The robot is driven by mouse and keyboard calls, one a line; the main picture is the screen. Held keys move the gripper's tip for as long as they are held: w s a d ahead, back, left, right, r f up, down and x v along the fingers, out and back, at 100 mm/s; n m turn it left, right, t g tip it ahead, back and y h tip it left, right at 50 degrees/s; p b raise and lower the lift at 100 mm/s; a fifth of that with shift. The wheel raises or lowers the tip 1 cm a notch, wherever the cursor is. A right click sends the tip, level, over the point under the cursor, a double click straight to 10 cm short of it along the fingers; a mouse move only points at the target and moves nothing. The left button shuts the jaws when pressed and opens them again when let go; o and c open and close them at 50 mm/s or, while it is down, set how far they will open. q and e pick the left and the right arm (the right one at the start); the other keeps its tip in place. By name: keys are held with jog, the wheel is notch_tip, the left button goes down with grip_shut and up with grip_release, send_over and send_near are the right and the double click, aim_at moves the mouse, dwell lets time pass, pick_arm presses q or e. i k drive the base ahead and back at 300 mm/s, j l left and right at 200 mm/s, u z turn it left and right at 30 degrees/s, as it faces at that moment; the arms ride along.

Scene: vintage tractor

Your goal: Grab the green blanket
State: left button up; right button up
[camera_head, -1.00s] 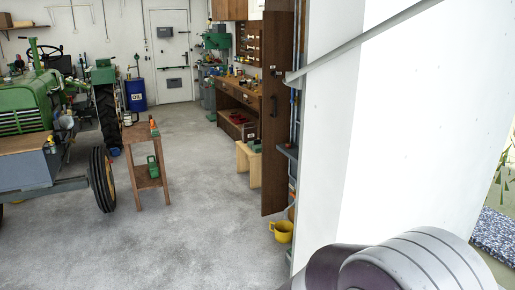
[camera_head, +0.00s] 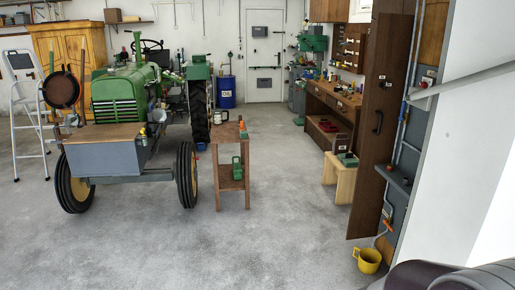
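I cannot make out a green blanket in this view. A small green item (camera_head: 347,159) lies on a low wooden stool (camera_head: 339,178) by the workbench; it is too small to tell what it is. Neither of my grippers shows. Only a rounded grey part of my own body is in the bottom right corner.
A green tractor (camera_head: 118,95) stands at left. A wooden side table (camera_head: 231,176) holding small items is beside it. A workbench (camera_head: 334,104) and tall brown door (camera_head: 379,127) are at right, a yellow bucket (camera_head: 368,262) below. The concrete floor (camera_head: 280,225) is largely clear.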

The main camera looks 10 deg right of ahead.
aim_at(349, 159)
jog(key=i+z, duration=0.1)
jog(key=i, duration=3.3)
jog(key=i+l+z, duration=0.35)
jog(key=i, duration=0.35)
jog(key=i+l+z, duration=0.1)
jog(key=i+z, duration=0.3)
jog(key=i, duration=0.3)
jog(key=i+j+z, duration=0.1)
jog(key=i+z, duration=0.25)
jog(key=i, duration=0.4)
jog(key=i+j+z, duration=0.4)
jog(key=i, duration=0.3)
jog(key=i+z, duration=0.25)
jog(key=i, duration=0.3)
jog(key=i+z, duration=0.25)
jog(key=i, duration=0.3)
jog(key=i+j+z, duration=0.25)
jog(key=i, duration=0.25)
